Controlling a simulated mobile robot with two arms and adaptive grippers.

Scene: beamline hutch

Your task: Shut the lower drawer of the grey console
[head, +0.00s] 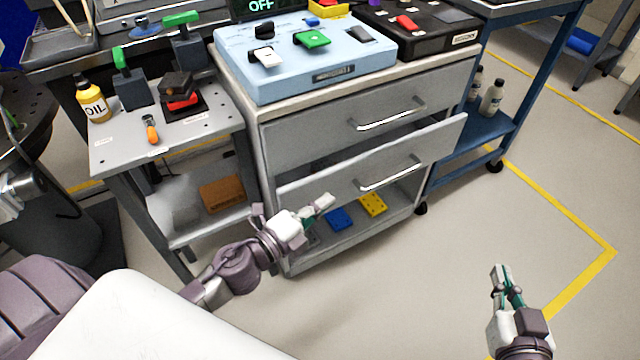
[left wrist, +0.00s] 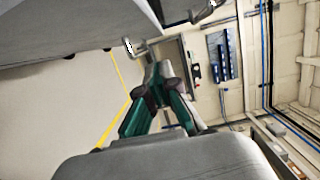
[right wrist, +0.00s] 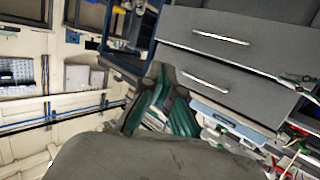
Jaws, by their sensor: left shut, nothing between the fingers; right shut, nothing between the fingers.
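The grey console (head: 247,95) stands in the middle of the head view. Its lower drawer (head: 325,180) is pulled out part way, with a dark gap behind its front panel and a bar handle (head: 390,175). The upper drawer (head: 310,134) looks shut. My left gripper (head: 328,200) is shut and empty, in front of the lower drawer's left part; whether it touches the panel I cannot tell. My right gripper (head: 498,270) is shut and empty over the floor, right of the console. The right wrist view shows the lower drawer (right wrist: 270,55) upside down.
A blue panel (head: 240,60) and a black box (head: 455,45) sit on the console. Blue (head: 339,218) and yellow (head: 373,204) pieces lie on its bottom shelf. A side table (head: 105,155) is at left, a blue cart (head: 510,110) at right. The front floor is clear.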

